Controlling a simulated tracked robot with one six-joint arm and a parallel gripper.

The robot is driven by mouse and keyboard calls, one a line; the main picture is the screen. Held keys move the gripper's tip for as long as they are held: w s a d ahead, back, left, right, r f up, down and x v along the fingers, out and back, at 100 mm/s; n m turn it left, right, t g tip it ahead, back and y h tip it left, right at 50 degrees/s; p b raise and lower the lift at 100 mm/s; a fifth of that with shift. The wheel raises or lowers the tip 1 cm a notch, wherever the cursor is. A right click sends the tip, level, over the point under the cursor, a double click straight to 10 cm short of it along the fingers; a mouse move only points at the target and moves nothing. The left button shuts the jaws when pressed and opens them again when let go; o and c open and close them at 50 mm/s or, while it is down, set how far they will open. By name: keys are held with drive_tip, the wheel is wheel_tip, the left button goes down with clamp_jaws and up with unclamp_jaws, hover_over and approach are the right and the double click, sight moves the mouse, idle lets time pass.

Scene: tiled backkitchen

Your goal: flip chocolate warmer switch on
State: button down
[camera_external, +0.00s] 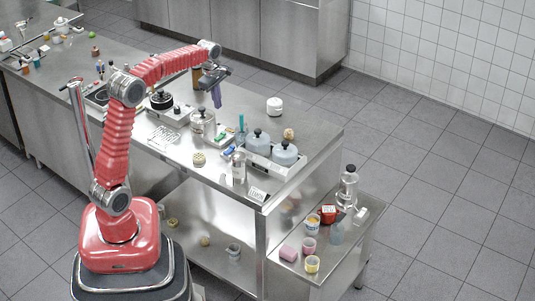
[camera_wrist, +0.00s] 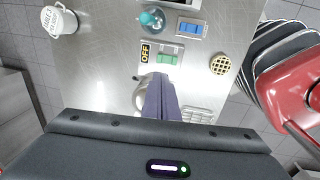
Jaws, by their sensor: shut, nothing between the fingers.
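My gripper (camera_external: 217,95) hangs above the steel counter, its purple fingers pointing down, shut and empty. In the wrist view the purple fingertips (camera_wrist: 160,82) show side by side, just short of a green rocker switch (camera_wrist: 167,59). A yellow-on-black OFF label (camera_wrist: 146,53) lies to the left of that switch. A blue rocker switch (camera_wrist: 188,28) sits on another plate farther off. In the external view a two-pot warmer (camera_external: 286,168) stands near the counter's right end, with small blue and green switches (camera_external: 225,153) to its left. I cannot tell which switch belongs to the chocolate warmer.
A teal bottle (camera_wrist: 152,18) stands near the green switch. A white lettered pot (camera_wrist: 58,20) stands at upper left. A steel canister (camera_external: 203,122) and wire rack (camera_external: 164,137) stand on the counter below my arm.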

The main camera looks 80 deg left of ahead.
drive_tip(key=shift+f, duration=0.1)
approach(223, 132)
wheel_tip(223, 132, down, 5)
drive_tip(key=shift+w, duration=0.15)
drive_tip(key=shift+w+a+f, duration=0.15)
drive_tip(key=shift+f, duration=0.6)
drive_tip(key=shift+a+f, duration=0.1)
drive_tip(key=shift+f, duration=0.2)
idle(0.4)
drive_tip(key=shift+s+d+r, duration=0.25)
drive_tip(key=shift+s+d, duration=0.25)
drive_tip(key=shift+d, duration=0.05)
